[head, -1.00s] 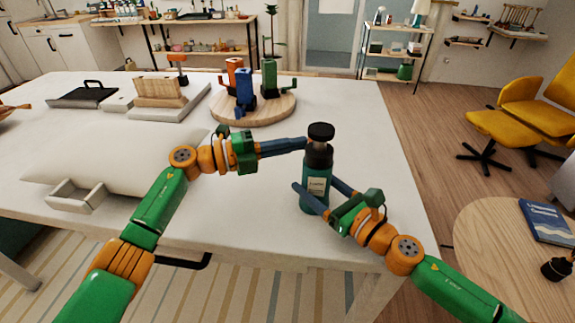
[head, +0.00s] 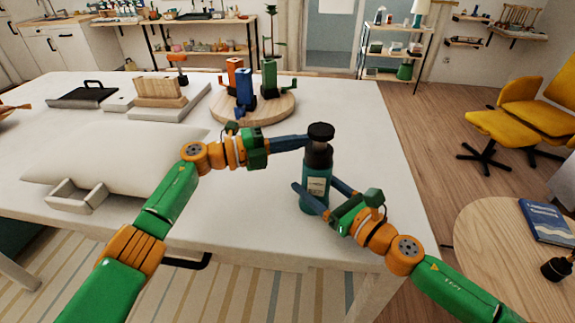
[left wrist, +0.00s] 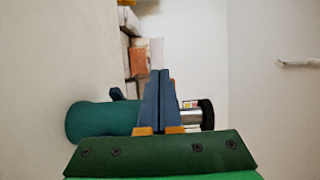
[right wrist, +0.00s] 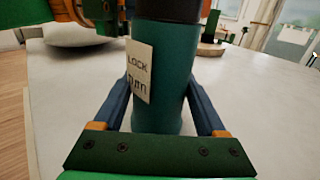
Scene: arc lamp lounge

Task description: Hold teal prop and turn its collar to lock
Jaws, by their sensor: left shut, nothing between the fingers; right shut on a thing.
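The teal prop (head: 315,187) stands upright on the white table, with a dark collar and a black knob (head: 320,131) on top. My right gripper (head: 326,191) is shut on its teal body, with a finger on each side; in the right wrist view the body (right wrist: 168,75) carries a label (right wrist: 139,70) reading "LOCK" and "TURN". My left gripper (head: 305,143) is shut and empty, its fingertips beside the prop's neck just below the knob. In the left wrist view its fingers (left wrist: 158,85) cover part of the prop (left wrist: 100,121). I cannot tell if they touch it.
A round wooden board (head: 262,113) with orange, blue and green fixtures stands behind. A pillow (head: 110,160) and a small open box (head: 82,194) lie on the left of the white table (head: 250,220). A round wooden table (head: 490,240) stands at right.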

